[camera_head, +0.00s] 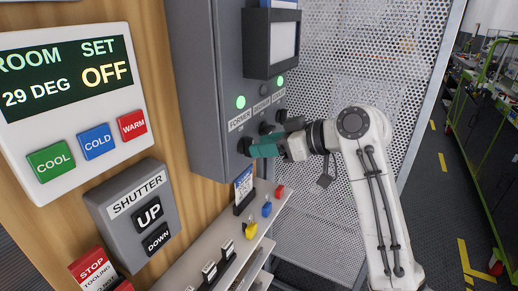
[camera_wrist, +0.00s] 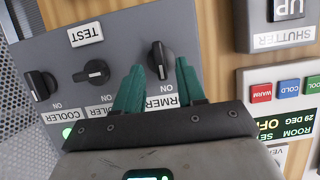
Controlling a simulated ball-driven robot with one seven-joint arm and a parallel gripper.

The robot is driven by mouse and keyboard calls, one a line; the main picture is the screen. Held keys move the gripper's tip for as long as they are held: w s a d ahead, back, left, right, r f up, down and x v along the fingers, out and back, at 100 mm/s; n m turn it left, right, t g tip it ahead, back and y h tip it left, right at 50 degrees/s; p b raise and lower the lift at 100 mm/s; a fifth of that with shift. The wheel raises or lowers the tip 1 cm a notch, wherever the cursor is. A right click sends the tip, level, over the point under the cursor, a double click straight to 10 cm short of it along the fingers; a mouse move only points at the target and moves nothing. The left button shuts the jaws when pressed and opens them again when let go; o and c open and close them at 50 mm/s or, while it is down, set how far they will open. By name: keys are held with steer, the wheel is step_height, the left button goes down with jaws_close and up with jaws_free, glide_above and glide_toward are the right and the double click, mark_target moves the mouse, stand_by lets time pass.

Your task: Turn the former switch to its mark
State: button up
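The former switch is a black rotary knob at the near end of a row of knobs on the grey control panel (camera_head: 205,80). In the wrist view the former switch (camera_wrist: 158,58) shows a thin pale pointer line. A small ON mark (camera_wrist: 167,88) shows beside it, and the label below is partly covered by a finger. My gripper (camera_head: 255,150) is at this knob in the head view. In the wrist view its two green fingers (camera_wrist: 160,75) are apart, one on each side of the knob, with visible gaps. Whether the tips reach the knob's depth is unclear.
Two similar knobs, one middle (camera_wrist: 95,72) and one for the cooler (camera_wrist: 40,85), sit beside it. The former's green lamp (camera_head: 240,102) is lit. A ledge with coloured switches (camera_head: 250,229) runs below the panel. A perforated metal screen (camera_head: 330,50) stands behind my arm.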

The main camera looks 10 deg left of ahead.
steer(key=b+v, duration=0.2)
steer(key=v, duration=0.6)
steer(key=shift+d, duration=0.25)
steer(key=s+d+f+m+h, duration=0.2)
steer(key=s+d+f+m, duration=0.15)
steer(key=f, duration=0.65)
steer(key=s+d+f+m+h, duration=0.2)
steer(key=s+d+f, duration=0.25)
steer(key=f, duration=0.65)
steer(key=s+d+f+m+h, duration=0.2)
steer(key=s+d+f+m, duration=0.15)
steer(key=f, duration=0.65)
steer(key=s+d+f+m+g+h, duration=0.1)
steer(key=s+d+f, duration=0.3)
steer(key=s, duration=0.6)
steer(key=s+d+f+m+g+h, duration=0.1)
steer(key=s+d+f+m+h, duration=0.1)
steer(key=s+d, duration=0.4)
steer(key=s+d+f+m+g+h, duration=0.1)
steer(key=s+d+f, duration=0.4)
steer(key=s, duration=0.9)
step_height(320, 180, down, 2)
steer(key=m+h, duration=0.1)
steer(key=h, duration=0.1)
steer(key=shift+s+m+g+h, duration=0.3)
steer(key=shift+s+h, duration=0.05)
steer(key=shift+h, duration=0.05)
